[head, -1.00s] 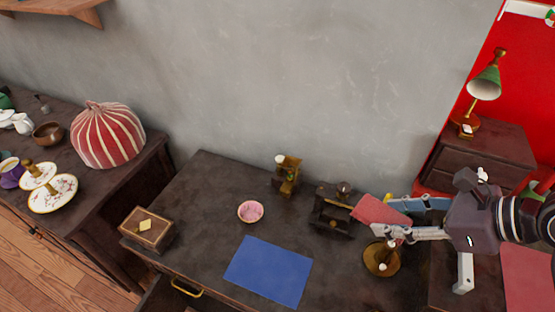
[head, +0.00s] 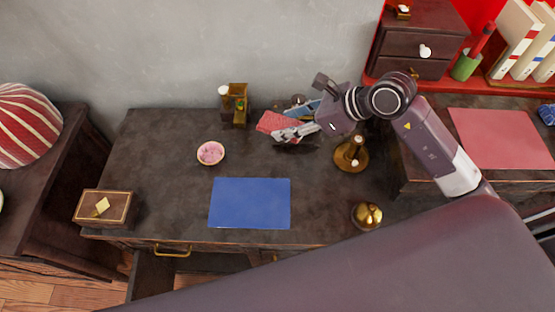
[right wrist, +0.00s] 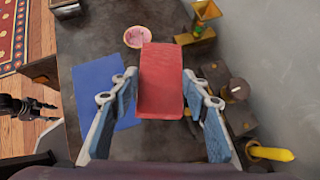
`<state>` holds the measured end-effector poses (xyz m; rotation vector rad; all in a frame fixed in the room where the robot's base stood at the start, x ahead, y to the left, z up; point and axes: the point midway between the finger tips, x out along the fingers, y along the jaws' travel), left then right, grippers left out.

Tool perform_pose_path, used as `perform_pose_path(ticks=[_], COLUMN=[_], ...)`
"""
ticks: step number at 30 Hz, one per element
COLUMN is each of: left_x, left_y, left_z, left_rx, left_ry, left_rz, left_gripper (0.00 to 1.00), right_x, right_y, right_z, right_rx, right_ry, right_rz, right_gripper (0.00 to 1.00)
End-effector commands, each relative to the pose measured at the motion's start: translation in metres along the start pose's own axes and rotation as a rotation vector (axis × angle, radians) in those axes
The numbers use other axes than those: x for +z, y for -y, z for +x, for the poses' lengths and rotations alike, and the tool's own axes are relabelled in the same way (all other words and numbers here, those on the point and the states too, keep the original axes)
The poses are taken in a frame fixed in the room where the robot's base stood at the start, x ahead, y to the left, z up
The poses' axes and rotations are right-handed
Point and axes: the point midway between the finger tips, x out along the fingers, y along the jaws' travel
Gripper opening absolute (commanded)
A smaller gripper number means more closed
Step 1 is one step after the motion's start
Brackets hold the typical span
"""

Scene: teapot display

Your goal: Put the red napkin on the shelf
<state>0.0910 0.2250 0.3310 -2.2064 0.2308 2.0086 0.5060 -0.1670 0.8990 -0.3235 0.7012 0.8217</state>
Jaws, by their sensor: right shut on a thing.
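The red napkin (head: 285,124) is a flat, folded red piece at the tip of my right gripper (head: 295,133) in the head view. In the right wrist view the napkin (right wrist: 161,82) sits between the two blue-padded fingers of my right gripper (right wrist: 160,105), which are shut on it. It is held over the back right part of the dark desk. A red shelf (head: 483,83) with books on it shows at the top right of the head view; I cannot tell whether it is the task's shelf.
The desk (head: 165,150) bears a blue mat (head: 250,203), a pink bowl (head: 210,153), a brass grinder (head: 234,104), a brass candlestick (head: 351,154) and a wooden box (head: 103,207). A dark drawer cabinet (head: 410,45) stands behind my right arm.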

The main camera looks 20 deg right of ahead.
Motion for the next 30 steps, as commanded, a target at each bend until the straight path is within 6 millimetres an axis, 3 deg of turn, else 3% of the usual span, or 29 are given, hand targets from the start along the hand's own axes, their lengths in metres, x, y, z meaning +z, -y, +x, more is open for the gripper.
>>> perform_pose_path(ticks=[6,12,30], left_x=[0.001,0.003,0.003], left_y=[0.001,0.011,0.012], left_z=[-0.005,-0.006,-0.006], left_rx=[-0.001,-0.012,-0.013], left_ry=[0.001,0.003,0.004], left_rz=[0.004,0.003,0.001], left_gripper=[0.40,0.40,0.40], right_x=[-0.045,-0.078,-0.122], right_y=[-0.002,-0.001,0.000], right_z=[0.042,0.073,0.114], right_rx=[0.004,0.002,0.000], right_ry=[-0.002,-0.001,0.001], right_rz=[0.009,0.005,0.000], right_gripper=[0.15,0.15,0.15])
